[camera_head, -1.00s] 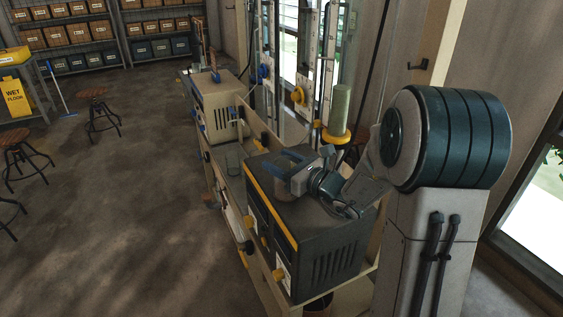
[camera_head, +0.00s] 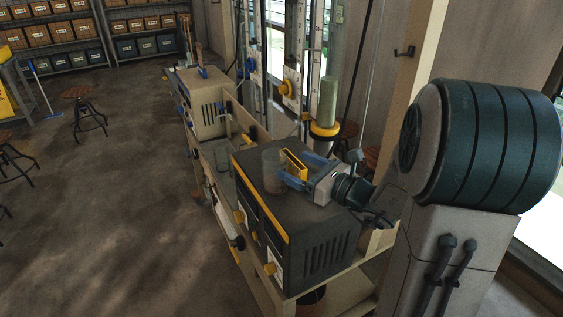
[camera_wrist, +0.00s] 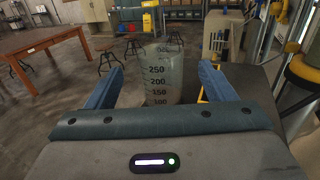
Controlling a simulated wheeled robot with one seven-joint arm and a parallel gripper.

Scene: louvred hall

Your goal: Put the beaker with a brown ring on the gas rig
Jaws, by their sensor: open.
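A clear beaker (camera_head: 272,170) stands upright near the left edge of the dark cabinet's top (camera_head: 310,218). Its lower part looks brownish in the head view, but I cannot make out a distinct ring. In the wrist view the beaker (camera_wrist: 164,72) shows black graduation marks and sits centred between my blue fingers. My gripper (camera_wrist: 160,78) is open, with gaps on both sides of the glass; it also shows in the head view (camera_head: 294,167), low over the cabinet and right of the beaker. I cannot tell for sure which unit is the gas rig.
A beige cabinet (camera_head: 203,101) stands farther along the bench. Upright rods and gauges (camera_head: 290,90) and a green cylinder (camera_head: 328,100) rise behind. Stools (camera_head: 88,112) stand on the open floor at left.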

